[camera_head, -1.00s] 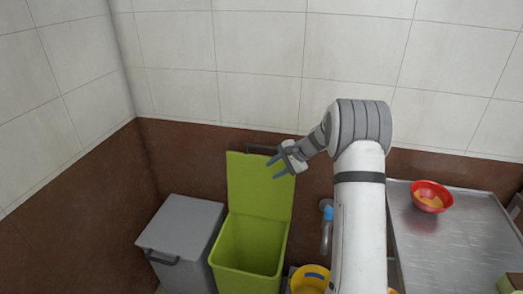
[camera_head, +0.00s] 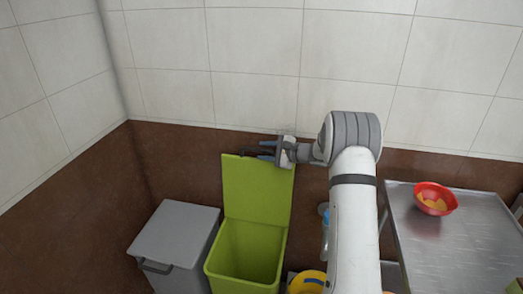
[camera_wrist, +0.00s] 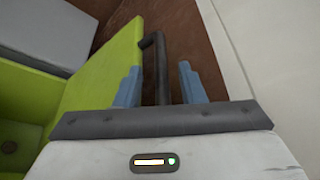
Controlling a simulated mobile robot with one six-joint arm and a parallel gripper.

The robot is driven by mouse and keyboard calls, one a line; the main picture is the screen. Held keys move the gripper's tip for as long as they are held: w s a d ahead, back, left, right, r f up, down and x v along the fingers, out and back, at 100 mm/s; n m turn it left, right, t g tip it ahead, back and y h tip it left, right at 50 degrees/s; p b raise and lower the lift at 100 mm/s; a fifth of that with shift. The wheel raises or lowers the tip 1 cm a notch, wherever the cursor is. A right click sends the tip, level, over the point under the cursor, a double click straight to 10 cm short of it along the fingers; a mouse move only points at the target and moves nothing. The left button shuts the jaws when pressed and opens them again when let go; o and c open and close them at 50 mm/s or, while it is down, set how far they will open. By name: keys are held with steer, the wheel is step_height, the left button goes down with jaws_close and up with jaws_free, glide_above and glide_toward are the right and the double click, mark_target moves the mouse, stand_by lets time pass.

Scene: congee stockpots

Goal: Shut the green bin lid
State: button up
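The green bin (camera_head: 245,255) stands on the floor with its lid (camera_head: 256,190) raised upright toward the wall. A dark handle (camera_head: 255,151) runs along the lid's top edge. My gripper (camera_head: 265,150) is at the top right of the lid. In the wrist view my gripper (camera_wrist: 158,85) is open, with the handle (camera_wrist: 153,65) between its two blue fingers, and a gap shows on the right side. The green lid (camera_wrist: 110,70) is just left of the left finger. Whether a finger touches the handle, I cannot tell.
A closed grey bin (camera_head: 175,235) stands left of the green bin. A yellow bucket (camera_head: 308,282) is at its right. A steel table (camera_head: 450,240) holding a red bowl (camera_head: 435,198) is at the right. The tiled wall is close behind the lid.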

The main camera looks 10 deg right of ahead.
steer(key=shift+x, duration=0.95)
steer(key=shift+c, duration=0.4)
jaws_close()
